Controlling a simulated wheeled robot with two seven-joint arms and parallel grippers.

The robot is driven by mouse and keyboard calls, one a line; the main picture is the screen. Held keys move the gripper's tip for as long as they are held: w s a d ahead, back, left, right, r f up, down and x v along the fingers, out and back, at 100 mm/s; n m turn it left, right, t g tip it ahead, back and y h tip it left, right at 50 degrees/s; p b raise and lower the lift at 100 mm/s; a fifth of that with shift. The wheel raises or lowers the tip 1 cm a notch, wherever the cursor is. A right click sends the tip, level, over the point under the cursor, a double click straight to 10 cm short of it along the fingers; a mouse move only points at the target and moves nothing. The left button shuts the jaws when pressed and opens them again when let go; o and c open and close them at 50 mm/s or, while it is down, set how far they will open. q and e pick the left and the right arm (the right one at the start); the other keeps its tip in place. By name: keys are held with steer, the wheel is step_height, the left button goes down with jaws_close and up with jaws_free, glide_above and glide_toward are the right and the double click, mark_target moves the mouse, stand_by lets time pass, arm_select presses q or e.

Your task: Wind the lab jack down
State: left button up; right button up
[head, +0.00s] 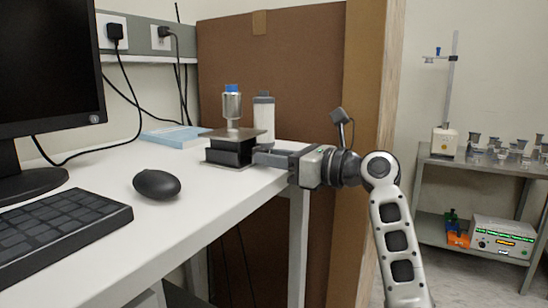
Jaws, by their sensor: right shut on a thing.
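The lab jack (226,155) stands near the right end of the white table, with a flat top plate and a dark body. A metal vessel with a blue top (232,104) stands upright on its plate. My right gripper (262,157) reaches in from the right at the jack's right side. Its fingers are shut on a part there, likely the jack's knob, which the fingers hide. My left gripper is not in view.
A grey-white bottle (264,117) stands right behind the jack. A blue book (173,136) lies behind it to the left. A mouse (157,184), keyboard (60,230) and monitor (50,70) take up the left. A brown panel (270,60) stands behind the table. A metal cart (475,168) with glassware stands far right.

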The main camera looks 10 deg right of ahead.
steer(key=shift+r+p, duration=0.2)
steer(key=shift+p, duration=0.4)
steer(key=shift+r+n+p, duration=0.1)
steer(key=shift+n+p, duration=0.5)
steer(key=shift+p, duration=0.05)
steer(key=shift+n+p, duration=0.6)
steer(key=shift+p, duration=0.15)
steer(key=shift+f, duration=0.25)
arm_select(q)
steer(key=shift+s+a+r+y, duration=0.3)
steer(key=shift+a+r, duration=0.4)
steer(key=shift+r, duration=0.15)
arm_select(e)
steer(key=shift+f, duration=0.1)
steer(key=o, duration=1)
steer(key=shift+s+d, duration=0.1)
